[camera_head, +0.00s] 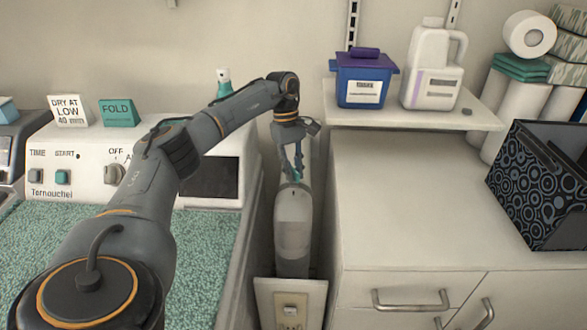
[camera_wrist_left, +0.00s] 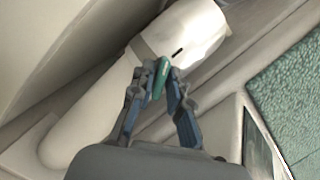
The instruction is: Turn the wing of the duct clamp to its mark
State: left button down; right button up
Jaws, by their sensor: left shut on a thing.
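The duct (camera_head: 293,228) is a pale upright cylinder in the narrow gap between the machine and the cabinet. It also shows in the wrist view (camera_wrist_left: 95,115), lying diagonally, with a thin clamp band (camera_wrist_left: 142,48) around it. The clamp's small teal wing (camera_wrist_left: 161,76) sits between the fingertips of my left gripper (camera_wrist_left: 162,82), which is shut on it. A short dark mark (camera_wrist_left: 178,52) shows on the duct just past the wing's tip, a little to the right. In the head view my left gripper (camera_head: 296,176) points down at the duct's top. My right gripper is not in view.
The machine with its control panel (camera_head: 212,176) is close on the left, and the white cabinet (camera_head: 400,200) close on the right. A wall outlet plate (camera_head: 290,306) is below the duct. A shelf (camera_head: 425,119) holds a blue box (camera_head: 362,72) and a jug (camera_head: 433,65).

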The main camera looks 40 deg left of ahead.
pick_arm(q)
jog(key=shift+m, duration=0.5)
jog(key=shift+w+m+g, duration=0.1)
jog(key=shift+m+g, duration=0.3)
jog(key=shift+m, duration=1.4)
jog(key=shift+m+g+y, duration=0.3)
jog(key=shift+m+y, duration=0.2)
jog(key=shift+m, duration=0.9)
jog(key=c, duration=1.4)
grip_release()
